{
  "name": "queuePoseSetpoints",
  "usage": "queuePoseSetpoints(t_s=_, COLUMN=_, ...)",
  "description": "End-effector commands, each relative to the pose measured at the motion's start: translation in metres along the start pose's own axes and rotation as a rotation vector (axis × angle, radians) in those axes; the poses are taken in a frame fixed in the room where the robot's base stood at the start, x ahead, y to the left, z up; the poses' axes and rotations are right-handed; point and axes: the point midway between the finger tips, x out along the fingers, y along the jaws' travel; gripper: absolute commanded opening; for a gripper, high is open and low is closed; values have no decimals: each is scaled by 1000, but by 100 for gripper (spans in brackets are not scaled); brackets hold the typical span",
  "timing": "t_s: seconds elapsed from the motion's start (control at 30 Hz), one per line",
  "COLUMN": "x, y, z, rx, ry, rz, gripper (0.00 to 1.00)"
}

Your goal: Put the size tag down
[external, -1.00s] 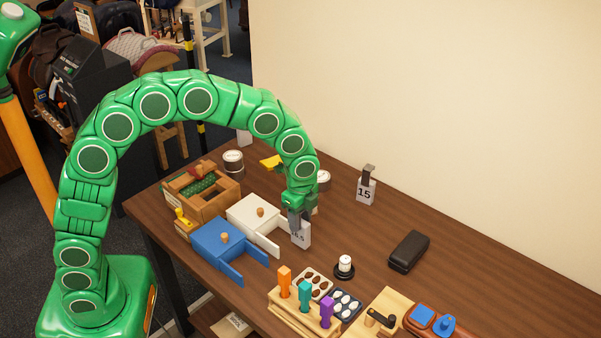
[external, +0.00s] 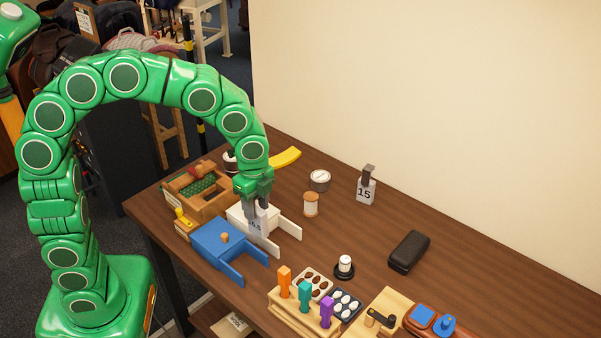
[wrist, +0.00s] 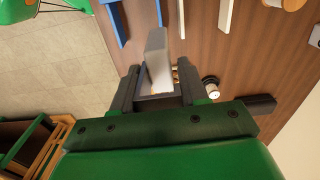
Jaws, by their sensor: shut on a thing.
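My gripper (external: 257,207) is shut on a pale grey size tag (external: 259,224) with a dark number on it, partly hidden by the fingers. I hold the tag upright in front of the white box (external: 236,214) with white side arms; I cannot tell whether it touches anything. In the wrist view the tag (wrist: 157,60) stands up between my dark fingers. A second tag marked 15 (external: 364,194), with a dark block at its top, stands apart at the back right of the table.
A blue box (external: 212,240) with side arms is at the front left, beside a wooden crate (external: 212,207). A thread spool (external: 311,204), a round tin (external: 320,178) and a black case (external: 408,251) are to the right. A rack of coloured-handled tools (external: 300,312) is in front.

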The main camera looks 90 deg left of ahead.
Motion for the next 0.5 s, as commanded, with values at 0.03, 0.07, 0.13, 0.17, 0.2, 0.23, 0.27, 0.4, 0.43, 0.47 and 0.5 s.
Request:
queuePoseSetpoints(t_s=0.03, x=-2, y=3, z=2, rx=0, ry=0, rz=0, gripper=0)
queuePoseSetpoints(t_s=0.07, x=-2, y=4, z=2, rx=0, ry=0, rz=0, gripper=0)
queuePoseSetpoints(t_s=0.13, x=-3, y=6, z=4, rx=0, ry=0, rz=0, gripper=0)
queuePoseSetpoints(t_s=0.17, x=-4, y=7, z=4, rx=0, ry=0, rz=0, gripper=0)
queuePoseSetpoints(t_s=0.2, x=-4, y=8, z=5, rx=0, ry=0, rz=0, gripper=0)
queuePoseSetpoints(t_s=0.23, x=-4, y=8, z=5, rx=0, ry=0, rz=0, gripper=0)
queuePoseSetpoints(t_s=0.27, x=-4, y=9, z=6, rx=0, ry=0, rz=0, gripper=0)
queuePoseSetpoints(t_s=0.4, x=-5, y=8, z=6, rx=-2, ry=0, rz=0, gripper=0)
queuePoseSetpoints(t_s=0.43, x=-5, y=8, z=6, rx=-6, ry=0, rz=0, gripper=0)
queuePoseSetpoints(t_s=0.47, x=-5, y=6, z=7, rx=-13, ry=1, rz=0, gripper=0)
queuePoseSetpoints(t_s=0.5, x=-6, y=2, z=8, rx=-28, ry=2, rz=0, gripper=0)
